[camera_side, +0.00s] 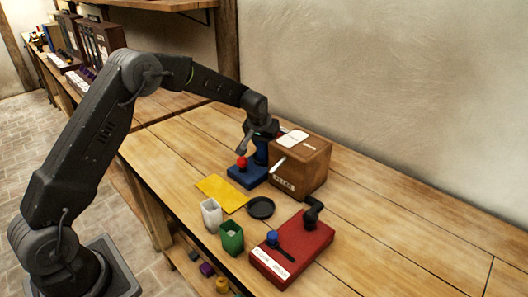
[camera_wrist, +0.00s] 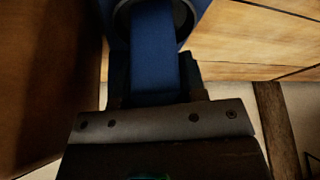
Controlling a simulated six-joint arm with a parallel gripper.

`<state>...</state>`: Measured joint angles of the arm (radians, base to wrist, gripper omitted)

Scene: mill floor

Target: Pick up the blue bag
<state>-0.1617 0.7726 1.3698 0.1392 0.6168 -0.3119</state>
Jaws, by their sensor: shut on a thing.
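A blue upright piece (camera_side: 262,152), which I take for the blue bag, is under my gripper (camera_side: 262,133) in the side view, beside the brown box. In the wrist view, a smooth blue face (camera_wrist: 154,55) stands between the dark fingers of my gripper (camera_wrist: 157,88), and they are shut on it. Its lower end is hidden, so I cannot tell whether it touches the blue base (camera_side: 247,176) with a red knob (camera_side: 242,162) just in front.
A brown box (camera_side: 308,165) stands close on the right. A yellow sheet (camera_side: 221,192), black dish (camera_side: 261,208), white container (camera_side: 211,214), green container (camera_side: 231,238) and red device (camera_side: 292,252) are nearer the camera. The bench (camera_side: 400,235) is clear at right.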

